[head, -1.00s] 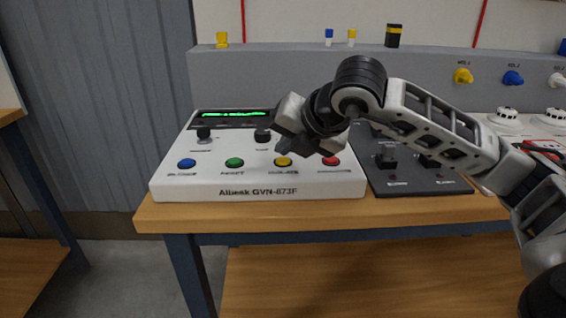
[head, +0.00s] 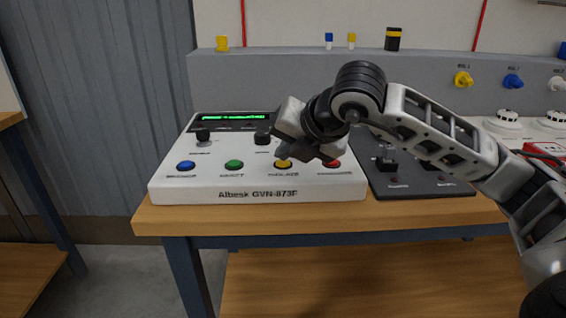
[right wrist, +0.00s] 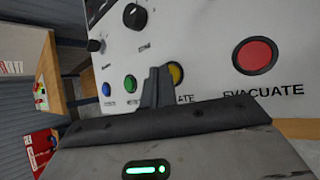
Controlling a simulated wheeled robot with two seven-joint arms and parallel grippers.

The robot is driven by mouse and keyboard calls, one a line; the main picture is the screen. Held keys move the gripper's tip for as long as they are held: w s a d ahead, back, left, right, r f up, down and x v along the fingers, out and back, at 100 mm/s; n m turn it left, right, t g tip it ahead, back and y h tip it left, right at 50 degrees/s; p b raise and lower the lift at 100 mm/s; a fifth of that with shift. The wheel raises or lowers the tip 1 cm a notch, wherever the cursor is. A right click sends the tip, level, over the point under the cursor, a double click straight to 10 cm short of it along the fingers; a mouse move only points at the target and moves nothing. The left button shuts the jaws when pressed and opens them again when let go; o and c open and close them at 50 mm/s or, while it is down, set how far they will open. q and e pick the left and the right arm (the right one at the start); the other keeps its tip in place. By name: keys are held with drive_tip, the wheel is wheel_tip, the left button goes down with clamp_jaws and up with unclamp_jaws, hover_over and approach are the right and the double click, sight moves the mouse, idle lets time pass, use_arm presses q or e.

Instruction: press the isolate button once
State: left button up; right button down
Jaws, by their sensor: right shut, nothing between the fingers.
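The white control panel (head: 240,194) stands on the wooden bench. Its front row has a blue button (head: 185,166), a green button (head: 234,164), a yellow button (head: 283,163) and a red button (head: 332,163). The yellow one, whose label is partly covered and ends in "ATE" in the right wrist view (right wrist: 176,74), is the isolate button. My right gripper (head: 303,160) is shut and empty, with its tips close by the yellow button and partly covering it. I cannot tell whether they touch it. The left gripper is not in view.
Two black knobs (head: 203,135) and a green-lit display (head: 232,117) are on the panel behind the buttons. A dark grey switch panel (head: 415,186) adjoins on the right. The red button beside the gripper is labelled EVACUATE (right wrist: 256,56). The bench front edge (head: 300,219) is clear.

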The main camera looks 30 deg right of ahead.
sight(287, 165)
drive_tip(key=shift+f+b, duration=0.3)
drive_tip(key=shift+r, duration=0.2)
idle(0.4)
drive_tip(key=shift+r+p, duration=0.5)
drive_tip(key=shift+r, duration=0.2)
drive_tip(key=shift+r, duration=0.1)
wheel_tip(287, 165, up, 5)
drive_tip(key=p, duration=0.3)
drive_tip(key=shift+p, duration=0.3)
idle(0.4)
